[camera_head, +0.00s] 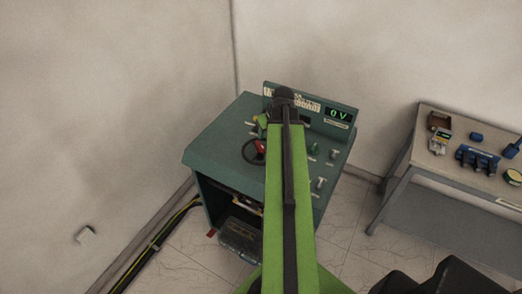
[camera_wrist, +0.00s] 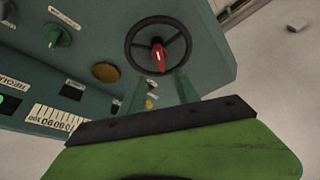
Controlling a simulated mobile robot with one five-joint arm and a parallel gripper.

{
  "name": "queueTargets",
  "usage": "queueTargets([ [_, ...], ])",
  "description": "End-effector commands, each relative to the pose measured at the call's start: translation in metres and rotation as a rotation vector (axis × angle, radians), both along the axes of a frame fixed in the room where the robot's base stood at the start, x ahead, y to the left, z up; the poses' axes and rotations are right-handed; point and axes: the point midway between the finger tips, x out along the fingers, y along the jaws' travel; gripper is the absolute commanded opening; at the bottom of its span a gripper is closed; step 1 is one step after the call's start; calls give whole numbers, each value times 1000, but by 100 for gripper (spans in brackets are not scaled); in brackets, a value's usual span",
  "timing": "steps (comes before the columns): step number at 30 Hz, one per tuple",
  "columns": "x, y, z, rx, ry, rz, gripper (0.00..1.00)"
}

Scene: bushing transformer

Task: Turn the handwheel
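The handwheel (camera_wrist: 159,50) has a thin black rim, spokes and a red part at its middle. It is on the green cabinet's sloped top and shows whole in the wrist view. In the head view the handwheel (camera_head: 249,151) shows left of my arm, which partly covers it. My gripper (camera_wrist: 158,86) shows two dark green fingers in the wrist view, set apart with nothing between them that I can see held. The fingertips are just below the wheel's rim in the picture; I cannot tell whether they touch it.
A workbench (camera_head: 425,165) with small parts stands at right. Walls are close behind and left. A green-yellow cable (camera_head: 172,222) runs along the left floor edge.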

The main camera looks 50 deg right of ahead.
Motion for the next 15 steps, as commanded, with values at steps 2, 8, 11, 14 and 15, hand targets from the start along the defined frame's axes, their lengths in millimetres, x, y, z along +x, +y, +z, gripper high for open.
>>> queueTargets([
  [2,8,-3,-29,0,0,1,38],
  [8,25,-8,-71,0,0,1,38],
  [11,33,-10,-90,0,0,0,38],
  [14,39,-12,-104,0,0,0,38],
  [15,40,-12,-108,0,0,0,38],
])
